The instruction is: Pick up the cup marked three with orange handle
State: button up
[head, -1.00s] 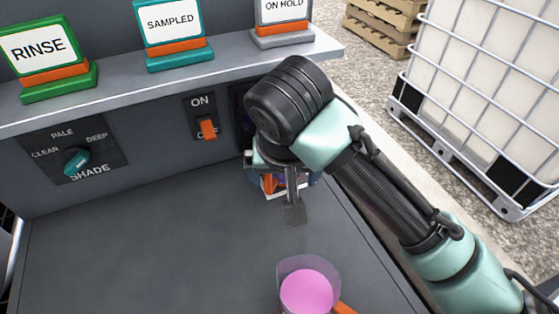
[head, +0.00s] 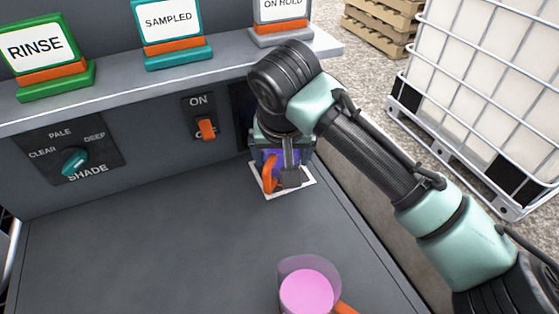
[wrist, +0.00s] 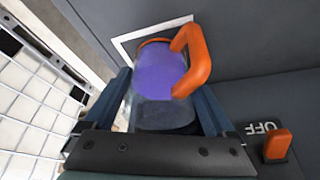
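A clear cup with purple contents (wrist: 158,75) and an orange handle (wrist: 193,58) stands upright inside a white square outline on the bench, and also shows in the head view (head: 270,158). No number is visible on it. My gripper (head: 280,176) is over this cup, pointing down; it also shows in the wrist view (wrist: 163,88). Its fingers are spread on either side of the cup, with the handle outside them. They look open, with a small gap on the left side. A second cup with pink contents (head: 307,291) and an orange handle stands nearer, with its marking not visible.
The back panel holds an orange ON/OFF switch (head: 207,129) and a teal SHADE knob (head: 75,161). A shelf above bears RINSE (head: 37,47), SAMPLED (head: 170,22) and ON HOLD signs. A caged white tank (head: 490,90) stands right. The left bench surface is clear.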

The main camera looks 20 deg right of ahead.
jog(key=shift+r, duration=0.1)
jog(key=c, duration=1.3)
